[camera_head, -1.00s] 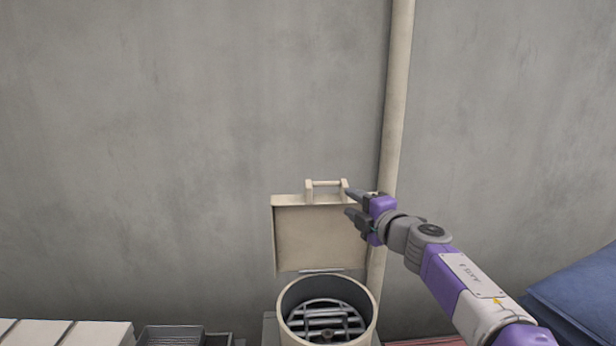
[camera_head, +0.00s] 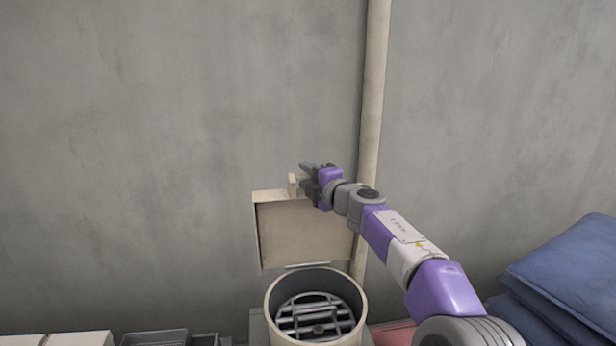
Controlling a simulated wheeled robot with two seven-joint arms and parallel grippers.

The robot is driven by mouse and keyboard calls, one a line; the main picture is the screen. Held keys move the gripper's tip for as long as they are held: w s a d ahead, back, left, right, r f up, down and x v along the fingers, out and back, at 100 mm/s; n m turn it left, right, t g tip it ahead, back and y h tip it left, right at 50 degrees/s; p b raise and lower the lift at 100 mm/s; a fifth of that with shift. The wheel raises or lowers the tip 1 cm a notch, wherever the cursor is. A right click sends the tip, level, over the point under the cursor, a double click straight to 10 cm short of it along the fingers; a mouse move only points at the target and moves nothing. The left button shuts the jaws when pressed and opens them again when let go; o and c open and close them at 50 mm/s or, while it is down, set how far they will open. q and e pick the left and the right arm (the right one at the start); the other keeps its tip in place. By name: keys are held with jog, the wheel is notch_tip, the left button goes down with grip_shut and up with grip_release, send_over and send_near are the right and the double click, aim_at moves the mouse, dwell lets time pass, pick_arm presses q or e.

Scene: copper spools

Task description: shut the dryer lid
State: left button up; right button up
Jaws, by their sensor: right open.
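The dryer (camera_head: 272,307) is a cream round drum at the bottom middle, with a dark metal grid inside. Its square cream lid (camera_head: 300,232) stands upright behind the opening, so the dryer is open. A handle (camera_head: 292,185) sits on the lid's top edge, and its right part is hidden by my gripper. My right gripper (camera_head: 305,176) is open at the handle, its fingers pointing left. I cannot tell whether the handle is between the fingers or whether they touch it. My left gripper is not in view.
A cream pipe (camera_head: 372,120) runs up the grey wall just right of the lid. Blue cushions or sacks (camera_head: 570,275) are stacked at the right. Dark trays (camera_head: 155,338) and white blocks (camera_head: 75,339) lie at the bottom left.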

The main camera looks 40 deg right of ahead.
jog(key=shift+s, duration=0.15)
jog(key=shift+c, duration=0.3)
grip_shut()
